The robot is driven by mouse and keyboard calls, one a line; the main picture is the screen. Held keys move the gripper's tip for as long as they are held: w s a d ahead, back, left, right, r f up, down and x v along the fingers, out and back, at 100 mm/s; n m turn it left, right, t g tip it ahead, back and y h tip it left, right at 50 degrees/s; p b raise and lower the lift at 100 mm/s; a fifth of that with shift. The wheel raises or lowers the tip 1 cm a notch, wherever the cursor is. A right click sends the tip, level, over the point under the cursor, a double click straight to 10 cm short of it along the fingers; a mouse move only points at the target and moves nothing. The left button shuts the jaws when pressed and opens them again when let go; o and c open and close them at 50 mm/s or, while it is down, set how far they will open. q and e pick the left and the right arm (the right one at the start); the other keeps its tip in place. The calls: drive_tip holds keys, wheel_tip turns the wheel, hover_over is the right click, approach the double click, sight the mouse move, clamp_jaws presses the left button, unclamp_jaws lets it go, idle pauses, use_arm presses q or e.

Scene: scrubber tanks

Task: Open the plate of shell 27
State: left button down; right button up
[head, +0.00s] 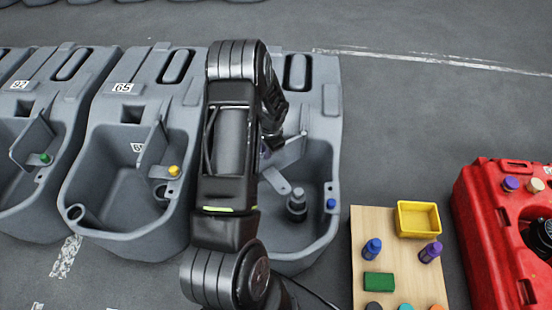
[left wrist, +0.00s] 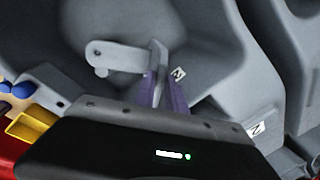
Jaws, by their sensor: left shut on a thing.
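A grey shell (head: 322,170) stands at the right end of the row, partly hidden by my left arm; its number is covered in the head view. In the left wrist view, tags (left wrist: 178,74) on it show only part of a number, like a 2. Its thin grey plate (head: 290,150) stands up inside the basin and also shows in the left wrist view (left wrist: 158,58). My left gripper (left wrist: 160,92), with purple fingers, is shut on the plate's edge. In the head view its fingers are mostly hidden behind the arm. My right gripper is in neither view.
Shell 65 (head: 92,170) and another shell (head: 20,190) stand to the left. A dark bottle-like part (head: 297,206) and a blue knob (head: 331,204) are in the right shell. A wooden board (head: 400,270) with a yellow bin (head: 418,219) and a red machine (head: 480,240) stand at right.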

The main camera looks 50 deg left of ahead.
use_arm(q)
drive_tip(key=w+a+m+t+b, duration=0.1)
drive_tip(key=w+a+m, duration=0.2)
drive_tip(key=a+m, duration=0.2)
drive_tip(key=shift+a+m, duration=0.4)
drive_tip(key=shift+a, duration=0.9)
drive_tip(key=c, duration=1.4)
unclamp_jaws()
drive_tip(key=shift+r, duration=0.1)
drive_tip(key=p+v, duration=0.1)
drive_tip(key=v, duration=0.6)
drive_tip(key=shift+r, duration=0.35)
